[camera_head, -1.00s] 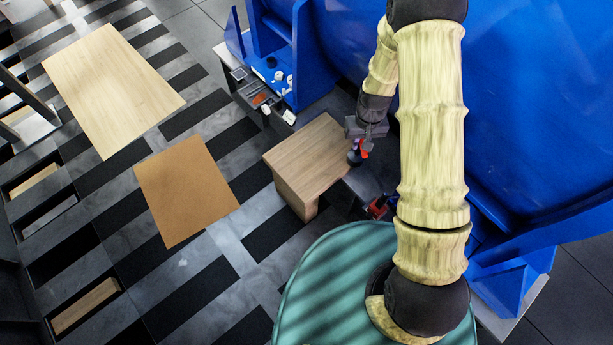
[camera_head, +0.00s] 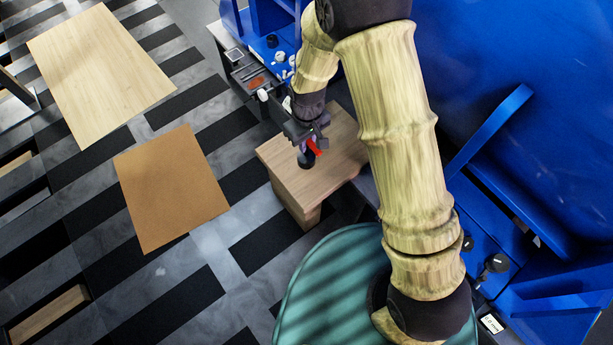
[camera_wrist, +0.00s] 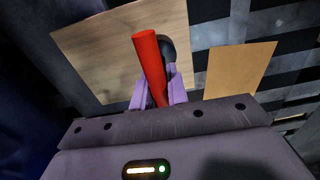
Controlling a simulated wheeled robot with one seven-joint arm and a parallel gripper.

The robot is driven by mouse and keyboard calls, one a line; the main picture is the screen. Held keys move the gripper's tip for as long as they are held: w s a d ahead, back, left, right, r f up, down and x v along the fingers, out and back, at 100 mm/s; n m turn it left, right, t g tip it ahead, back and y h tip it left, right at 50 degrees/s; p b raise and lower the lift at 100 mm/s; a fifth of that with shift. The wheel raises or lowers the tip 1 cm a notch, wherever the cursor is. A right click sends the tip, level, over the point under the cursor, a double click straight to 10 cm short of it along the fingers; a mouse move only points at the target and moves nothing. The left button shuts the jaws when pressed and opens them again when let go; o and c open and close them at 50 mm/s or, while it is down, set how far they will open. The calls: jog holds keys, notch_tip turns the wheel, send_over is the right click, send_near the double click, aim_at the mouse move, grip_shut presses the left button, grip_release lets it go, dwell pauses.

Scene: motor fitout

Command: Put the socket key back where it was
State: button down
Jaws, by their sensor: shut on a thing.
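The socket key (camera_head: 314,147) has a red handle and a dark round end. My gripper (camera_head: 310,140) is shut on it and holds it over the wooden-topped stand (camera_head: 345,165). In the wrist view the red handle (camera_wrist: 150,60) sticks up between the purple fingers (camera_wrist: 157,92), with a dark rounded part behind it. I cannot tell whether the dark end touches the wood. No marked place for the key can be made out.
A dark workbench (camera_head: 247,72) with small white and orange items stands behind the stand, against the large blue machine (camera_head: 470,60). Black knobs (camera_head: 495,262) sit on the machine's base at right. A brown board (camera_head: 172,187) and a pale board (camera_head: 100,75) lie to the left.

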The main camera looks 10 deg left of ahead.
aim_at(305, 156)
jog(key=shift+a+f, duration=0.2)
jog(key=shift+f, duration=0.05)
jog(key=shift+r, duration=0.15)
notch_tip(305, 156, down, 6)
jog(key=shift+w+d+f+b, duration=0.1)
jog(key=shift+w+f+b, duration=0.1)
jog(key=shift+b, duration=0.75)
jog(key=shift+s, duration=0.1)
jog(key=shift+s+f, duration=0.15)
jog(key=shift+f, duration=0.15)
jog(key=shift+f+b, duration=0.55)
jog(key=shift+f, duration=0.95)
jog(key=shift+f, duration=0.2)
